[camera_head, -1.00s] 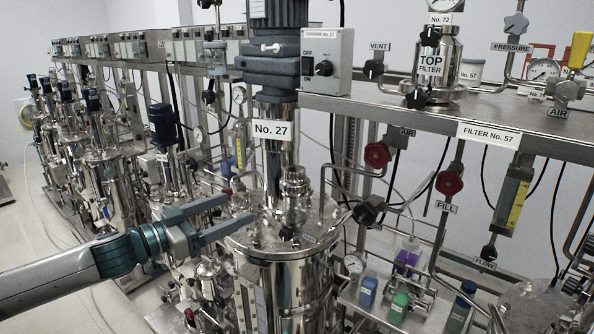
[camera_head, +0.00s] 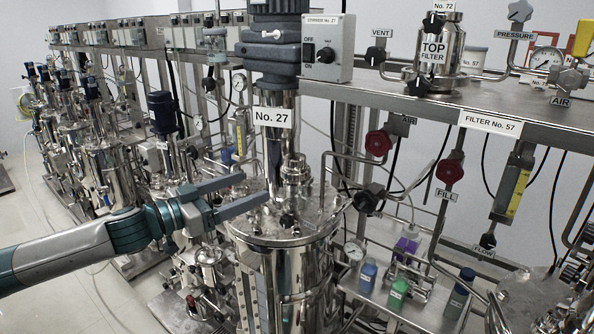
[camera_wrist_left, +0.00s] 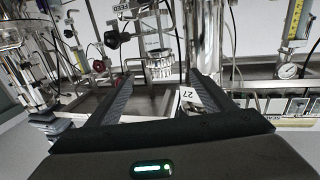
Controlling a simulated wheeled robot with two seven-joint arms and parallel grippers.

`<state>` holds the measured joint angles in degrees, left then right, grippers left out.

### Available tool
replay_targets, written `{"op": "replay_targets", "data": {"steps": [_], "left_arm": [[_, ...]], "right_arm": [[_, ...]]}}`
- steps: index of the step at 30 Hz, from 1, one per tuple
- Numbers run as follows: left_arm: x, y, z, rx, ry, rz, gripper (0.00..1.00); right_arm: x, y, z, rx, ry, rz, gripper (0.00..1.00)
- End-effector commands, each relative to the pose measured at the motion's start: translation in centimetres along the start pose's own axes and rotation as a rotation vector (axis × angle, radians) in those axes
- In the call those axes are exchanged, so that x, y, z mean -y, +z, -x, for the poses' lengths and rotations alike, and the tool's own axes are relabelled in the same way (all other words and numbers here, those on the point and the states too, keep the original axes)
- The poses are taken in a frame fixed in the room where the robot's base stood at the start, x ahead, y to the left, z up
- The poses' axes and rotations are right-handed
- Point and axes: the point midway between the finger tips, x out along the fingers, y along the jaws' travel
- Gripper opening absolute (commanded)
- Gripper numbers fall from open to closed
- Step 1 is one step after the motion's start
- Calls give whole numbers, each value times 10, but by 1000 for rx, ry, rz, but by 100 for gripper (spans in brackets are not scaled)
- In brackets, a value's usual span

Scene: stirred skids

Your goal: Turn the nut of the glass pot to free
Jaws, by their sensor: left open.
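A clear glass cylinder that looks like the glass pot (camera_wrist_left: 153,28) hangs between my finger lines in the left wrist view. A ribbed metal nut (camera_wrist_left: 160,66) sits at its lower end, beyond my fingertips and apart from them. In the head view a small glass piece (camera_head: 215,45) stands high left of the stirrer motor; I cannot tell whether it is the same one. My left gripper (camera_head: 254,190) is open and empty, its fingers pointing right in front of the column of vessel No. 27. It also shows in the left wrist view (camera_wrist_left: 160,80). My right gripper is out of view.
The steel vessel No. 27 (camera_head: 285,260) with its fitted lid is close to the left fingers. A black-handled valve (camera_head: 367,201) and red handwheels (camera_head: 378,143) are to the right. A shelf with several bottles (camera_head: 398,290) is at lower right. More vessels (camera_head: 103,165) line the left.

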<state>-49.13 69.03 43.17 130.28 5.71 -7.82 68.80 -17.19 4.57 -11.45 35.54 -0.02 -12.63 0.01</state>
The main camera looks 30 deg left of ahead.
Motion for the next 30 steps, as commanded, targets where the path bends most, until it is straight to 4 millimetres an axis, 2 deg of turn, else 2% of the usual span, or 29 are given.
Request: {"op": "replay_targets", "data": {"steps": [15, 27, 30], "left_arm": [[0, 0, -42, -2, 1, -4, 75], [0, 0, -67, -2, 0, -4, 75], [0, -2, -70, -2, -1, 0, 75]], "right_arm": [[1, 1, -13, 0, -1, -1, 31], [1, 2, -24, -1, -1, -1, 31], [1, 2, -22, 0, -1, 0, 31]]}}
